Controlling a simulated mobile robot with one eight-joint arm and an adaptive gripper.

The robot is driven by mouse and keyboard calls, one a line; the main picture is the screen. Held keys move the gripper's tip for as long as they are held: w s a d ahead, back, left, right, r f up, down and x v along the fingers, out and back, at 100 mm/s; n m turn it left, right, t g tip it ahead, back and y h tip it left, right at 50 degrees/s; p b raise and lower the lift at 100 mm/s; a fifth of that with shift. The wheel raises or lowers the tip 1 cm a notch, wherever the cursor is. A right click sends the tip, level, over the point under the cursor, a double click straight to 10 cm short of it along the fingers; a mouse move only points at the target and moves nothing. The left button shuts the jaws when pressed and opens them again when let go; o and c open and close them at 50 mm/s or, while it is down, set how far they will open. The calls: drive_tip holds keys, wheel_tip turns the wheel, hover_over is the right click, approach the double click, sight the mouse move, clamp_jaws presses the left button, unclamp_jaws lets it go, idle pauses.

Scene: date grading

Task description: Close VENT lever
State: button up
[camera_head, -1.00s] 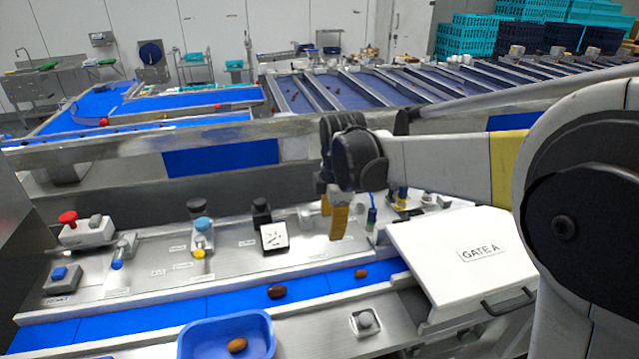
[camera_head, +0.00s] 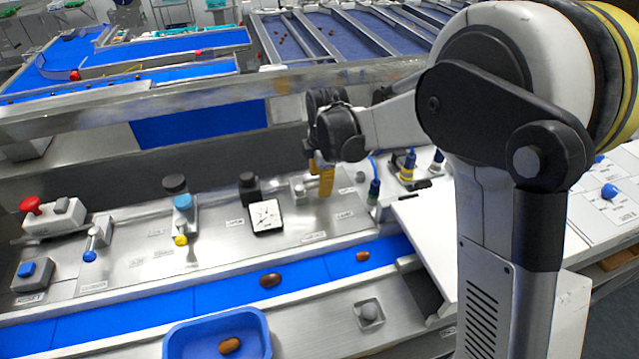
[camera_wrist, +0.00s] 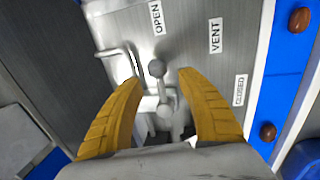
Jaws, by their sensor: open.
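The VENT lever (camera_wrist: 157,70) shows in the wrist view as a grey rod with a ball knob. Its knob points toward the OPEN label (camera_wrist: 155,18); the CLOSED label (camera_wrist: 239,90) lies to the right, with the VENT label (camera_wrist: 215,35) between. My gripper (camera_wrist: 156,82) is open, with one yellow finger on each side of the lever and visible gaps to both. In the head view my gripper (camera_head: 320,180) is over the back of the steel panel (camera_head: 215,258), beside a small grey fixture. There the fingers and wrist partly hide the lever area.
A black knob and a dial (camera_head: 266,217) stand left of my gripper. Blue and yellow fittings (camera_head: 407,166) stand close on its right. A blue belt (camera_head: 315,272) with brown dates runs in front, with a blue tray (camera_head: 188,340) nearer. A steel rail (camera_head: 210,98) crosses behind.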

drive_tip(key=shift+w+f, duration=0.25)
drive_tip(key=shift+f, duration=0.6)
clamp_jaws()
drive_tip(key=shift+a, duration=0.1)
